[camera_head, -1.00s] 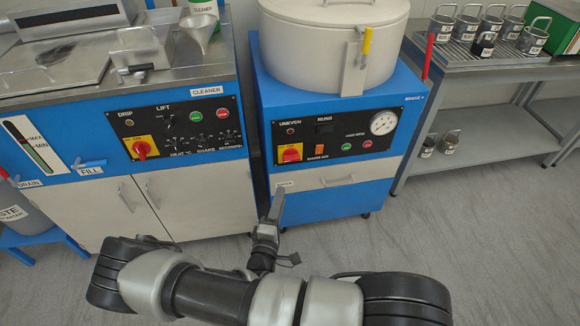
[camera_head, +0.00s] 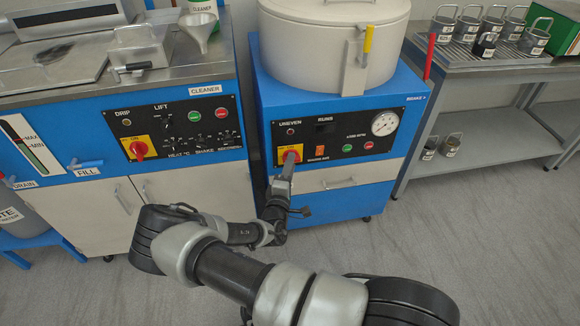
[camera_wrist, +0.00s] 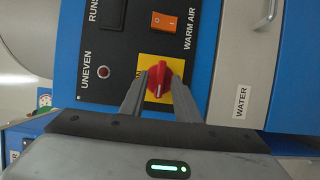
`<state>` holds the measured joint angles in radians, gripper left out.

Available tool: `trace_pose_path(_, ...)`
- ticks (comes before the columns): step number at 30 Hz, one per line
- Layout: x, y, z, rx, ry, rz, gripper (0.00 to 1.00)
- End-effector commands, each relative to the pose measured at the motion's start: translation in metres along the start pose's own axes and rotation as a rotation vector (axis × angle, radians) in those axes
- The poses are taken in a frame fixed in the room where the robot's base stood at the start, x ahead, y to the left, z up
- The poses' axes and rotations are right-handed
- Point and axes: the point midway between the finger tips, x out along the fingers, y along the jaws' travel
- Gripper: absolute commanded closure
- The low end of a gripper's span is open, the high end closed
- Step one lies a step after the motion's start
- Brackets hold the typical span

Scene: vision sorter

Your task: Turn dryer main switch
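The dryer (camera_head: 335,190) is the blue machine with the round light lid. Its main switch is a red knob on a yellow plate at the left of the black panel; the knob shows in the wrist view (camera_wrist: 159,80). A white mark on it runs up and down in that turned picture. My gripper (camera_wrist: 158,88) is at the switch, its two fingers apart with the knob between their tips. Whether they touch it cannot be told. In the head view my gripper (camera_head: 289,168) covers part of the switch (camera_head: 283,152).
An orange warm air switch (camera_wrist: 164,22) and a red uneven lamp (camera_wrist: 103,71) sit close by. The dryer's drawer (camera_head: 350,176) is below the panel. The cleaner machine (camera_head: 200,175), with a similar red knob (camera_head: 138,149), stands left. A red brake lever (camera_head: 430,55) is at right.

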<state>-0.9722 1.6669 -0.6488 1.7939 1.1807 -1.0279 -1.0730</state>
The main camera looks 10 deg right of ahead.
Motion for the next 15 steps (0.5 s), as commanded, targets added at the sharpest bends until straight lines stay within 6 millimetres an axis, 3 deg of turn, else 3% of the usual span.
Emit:
trace_pose_path(4, -0.0002, 0.0000, 0.0000, 0.000, 0.000, 0.000, 0.71)
trace_pose_path(9, -0.0005, 0.0000, -0.0001, 0.000, 0.000, 0.000, 1.00)
trace_pose_path(15, -0.0006, 0.0002, -0.0001, 0.003, 0.000, -0.001, 1.00)
